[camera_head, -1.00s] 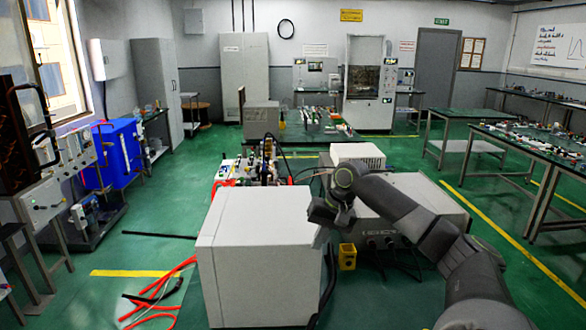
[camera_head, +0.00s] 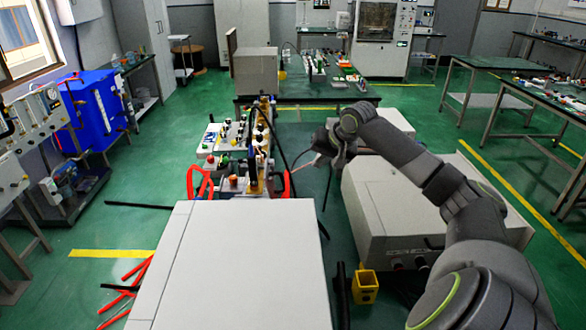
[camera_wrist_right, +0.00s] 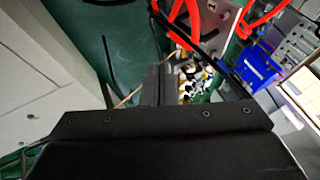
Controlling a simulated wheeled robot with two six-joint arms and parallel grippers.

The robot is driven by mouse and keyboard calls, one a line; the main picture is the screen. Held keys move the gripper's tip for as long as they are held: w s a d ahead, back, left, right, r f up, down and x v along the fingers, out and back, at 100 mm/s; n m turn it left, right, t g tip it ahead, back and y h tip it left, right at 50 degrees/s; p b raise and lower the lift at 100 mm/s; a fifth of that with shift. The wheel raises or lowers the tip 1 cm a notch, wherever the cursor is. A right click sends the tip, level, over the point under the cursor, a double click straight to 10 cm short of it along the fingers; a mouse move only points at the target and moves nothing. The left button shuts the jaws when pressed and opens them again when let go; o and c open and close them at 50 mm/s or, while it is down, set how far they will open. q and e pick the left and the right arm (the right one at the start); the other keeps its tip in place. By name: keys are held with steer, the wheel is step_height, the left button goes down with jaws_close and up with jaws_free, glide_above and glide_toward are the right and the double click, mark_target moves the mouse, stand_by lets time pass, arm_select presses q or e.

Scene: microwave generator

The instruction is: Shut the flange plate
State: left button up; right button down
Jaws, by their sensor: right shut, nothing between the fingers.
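I cannot pick out the flange plate with certainty in either view. The bench apparatus (camera_head: 250,150), a crowded row of small parts with red hoses, stands behind the large white cabinet (camera_head: 235,265) in the head view. My right gripper (camera_head: 312,160) is to the right of this apparatus, past the cabinet's far right corner, and looks apart from both. It is shut and empty. In the right wrist view its dark body fills the bottom, and its fingers (camera_wrist_right: 153,85) point toward a blurred cluster of small parts. My left gripper is not in view.
A second white cabinet (camera_head: 390,210) stands under my right arm. A yellow block (camera_head: 364,287) sits on the floor between the cabinets. Red hoses (camera_head: 200,180) and black cables lie around the apparatus. A blue unit (camera_head: 95,110) stands at left. Green floor is open left of the apparatus.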

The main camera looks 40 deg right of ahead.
mark_target(283, 179)
steer(key=w+a+f+p, duration=0.3)
steer(key=w+f+p, duration=0.1)
steer(key=w+f, duration=0.4)
steer(key=shift+f, duration=0.25)
stand_by(0.4)
steer(key=shift+w+a+r+p, duration=0.4)
steer(key=shift+w+a+p, duration=0.25)
steer(key=shift+p, duration=0.3)
steer(key=shift+a, duration=0.1)
steer(key=shift+s, duration=0.1)
